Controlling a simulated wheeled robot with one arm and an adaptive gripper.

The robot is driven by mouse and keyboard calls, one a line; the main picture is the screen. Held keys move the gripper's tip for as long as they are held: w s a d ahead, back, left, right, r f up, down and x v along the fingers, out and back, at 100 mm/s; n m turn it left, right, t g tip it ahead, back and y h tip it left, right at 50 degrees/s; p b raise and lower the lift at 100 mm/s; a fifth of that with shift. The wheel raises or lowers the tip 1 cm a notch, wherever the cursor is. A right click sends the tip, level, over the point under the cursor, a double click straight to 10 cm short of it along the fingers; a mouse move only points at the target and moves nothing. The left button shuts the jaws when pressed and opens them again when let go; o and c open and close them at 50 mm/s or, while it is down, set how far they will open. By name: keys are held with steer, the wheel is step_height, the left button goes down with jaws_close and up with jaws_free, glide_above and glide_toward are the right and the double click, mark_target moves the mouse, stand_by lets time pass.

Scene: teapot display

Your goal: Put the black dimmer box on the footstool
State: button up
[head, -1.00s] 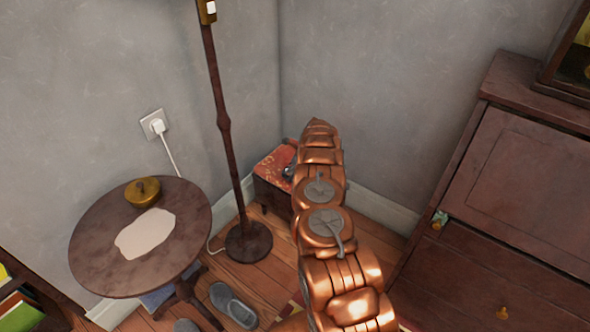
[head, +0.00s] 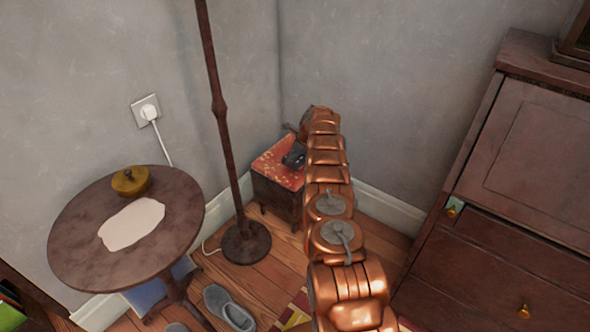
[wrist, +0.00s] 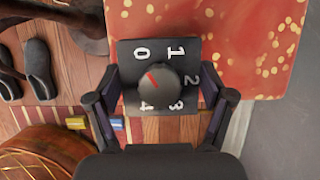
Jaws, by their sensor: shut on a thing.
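The black dimmer box (wrist: 190,112) has a round grey knob with a red mark and white numerals. In the wrist view my gripper (wrist: 162,92) is shut on it, one finger at each side. The footstool (head: 277,168) has a red, gold-specked top and stands in the corner. Its top (wrist: 240,45) lies behind the box in the wrist view. The box overlaps the footstool's edge there, with its lower part over the floor. In the head view a dark shape at my arm's end shows against the footstool top. I cannot tell whether the box touches it.
A floor lamp (head: 246,240) stands left of the footstool, and a round table (head: 75,230) with a brass pot (head: 131,181) is further left. Slippers (head: 228,307) lie on the floor. A dark cabinet (head: 500,240) is at the right. The visible footstool top is otherwise clear.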

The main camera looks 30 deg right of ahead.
mark_target(295, 163)
steer(key=b, duration=0.2)
steer(key=shift+w+d+f+b, duration=0.15)
steer(key=shift+d+f+b, duration=0.1)
steer(key=shift+b, duration=0.05)
steer(key=shift+r+b, duration=0.2)
steer(key=shift+b, duration=0.15)
steer(key=shift+d+f+b, duration=0.15)
steer(key=shift+b, duration=0.4)
steer(key=shift+f+b, duration=1.3)
steer(key=shift+f, duration=0.3)
steer(key=shift+f, duration=0.15)
steer(key=o, duration=1)
steer(key=shift+o, duration=0.5)
